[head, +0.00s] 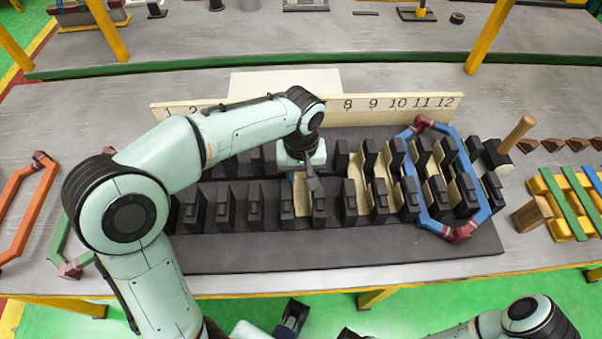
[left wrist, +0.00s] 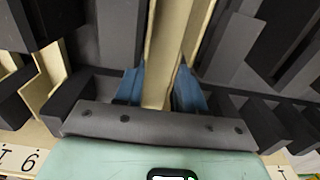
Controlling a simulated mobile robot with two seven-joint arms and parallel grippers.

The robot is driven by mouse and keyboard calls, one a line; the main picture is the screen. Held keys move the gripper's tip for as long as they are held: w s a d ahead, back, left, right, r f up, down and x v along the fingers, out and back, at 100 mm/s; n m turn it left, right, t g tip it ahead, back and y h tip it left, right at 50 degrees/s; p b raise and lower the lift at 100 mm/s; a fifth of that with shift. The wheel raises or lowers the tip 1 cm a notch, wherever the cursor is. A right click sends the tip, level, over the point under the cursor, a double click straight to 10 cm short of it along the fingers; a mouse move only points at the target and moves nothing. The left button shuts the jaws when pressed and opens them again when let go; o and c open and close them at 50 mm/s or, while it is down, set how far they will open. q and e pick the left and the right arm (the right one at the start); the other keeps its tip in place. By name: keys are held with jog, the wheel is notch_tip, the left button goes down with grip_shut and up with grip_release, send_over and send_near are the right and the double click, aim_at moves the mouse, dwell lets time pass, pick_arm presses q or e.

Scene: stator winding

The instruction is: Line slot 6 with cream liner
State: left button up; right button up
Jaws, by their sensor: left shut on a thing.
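My left gripper (head: 304,186) reaches down over the middle of the dark slotted stator block (head: 350,262). In the left wrist view, its blue fingers (left wrist: 160,88) are shut on a cream liner (left wrist: 165,55), a thin folded strip. In the head view this liner (head: 301,203) stands upright between two dark teeth, left of the other lined slots. The hand hides its upper part and the middle slot numbers, so I cannot tell how deep it sits. My right gripper is not seen; only links of that arm show at the bottom right.
Cream liners (head: 362,190) line several slots to the right. A blue coil with dark red ends (head: 411,192) sits around teeth at the right. The numbered board (head: 400,115) stands behind the block. An orange coil (head: 18,215) lies at the left; a wooden-handled mallet (head: 517,134) is at the right.

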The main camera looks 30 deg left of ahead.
pick_arm(q)
jog(key=shift+f, duration=0.5)
dwell(0.4)
jog(key=o, duration=0.9)
jog(key=shift+r, duration=0.15)
jog(key=shift+r+p, duration=0.55)
jog(key=shift+r, duration=0.15)
